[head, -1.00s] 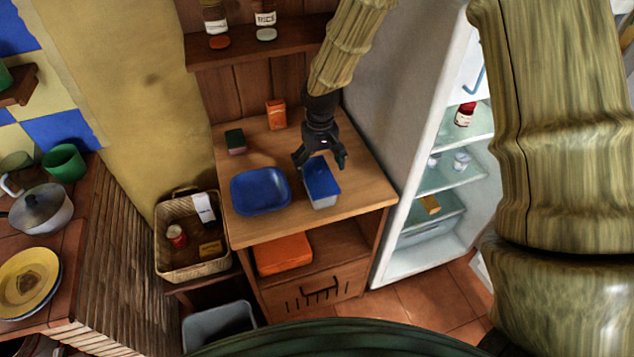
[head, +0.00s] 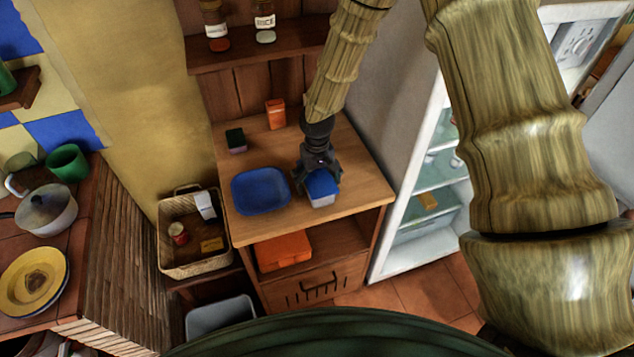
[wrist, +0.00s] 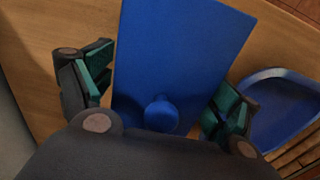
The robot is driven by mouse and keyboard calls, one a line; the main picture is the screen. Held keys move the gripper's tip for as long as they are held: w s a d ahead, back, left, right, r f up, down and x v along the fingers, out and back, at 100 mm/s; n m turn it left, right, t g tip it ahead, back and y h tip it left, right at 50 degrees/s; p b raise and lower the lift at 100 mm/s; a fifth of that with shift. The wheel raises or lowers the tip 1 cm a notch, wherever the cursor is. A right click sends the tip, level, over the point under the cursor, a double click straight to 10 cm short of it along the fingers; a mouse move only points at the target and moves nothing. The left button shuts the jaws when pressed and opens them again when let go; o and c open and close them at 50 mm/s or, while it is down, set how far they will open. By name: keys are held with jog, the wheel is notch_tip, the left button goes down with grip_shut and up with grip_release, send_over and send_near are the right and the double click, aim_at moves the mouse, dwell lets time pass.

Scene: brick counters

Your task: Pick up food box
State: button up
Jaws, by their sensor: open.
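The food box appears to be the white container with a blue lid (head: 323,199) on the wooden cabinet top, right of the blue tray. My gripper (head: 317,183) is over it, pointing down, and hides part of the lid. In the wrist view the blue lid (wrist: 180,50) fills the middle, with a round blue knob (wrist: 161,114) near its lower end. My gripper (wrist: 165,95) is open there, one finger on each side of the lid. I cannot tell whether the fingers touch the box.
The blue tray (head: 261,191) lies close to the left of the box. A shelf (head: 260,44) with jars is above. An open fridge (head: 410,240) stands to the right. A basket (head: 190,265) is at left.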

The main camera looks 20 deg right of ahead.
jog(key=shift+c, duration=0.4)
jog(key=c, duration=0.9)
jog(key=shift+c, duration=0.2)
jog(key=shift+r, duration=0.15)
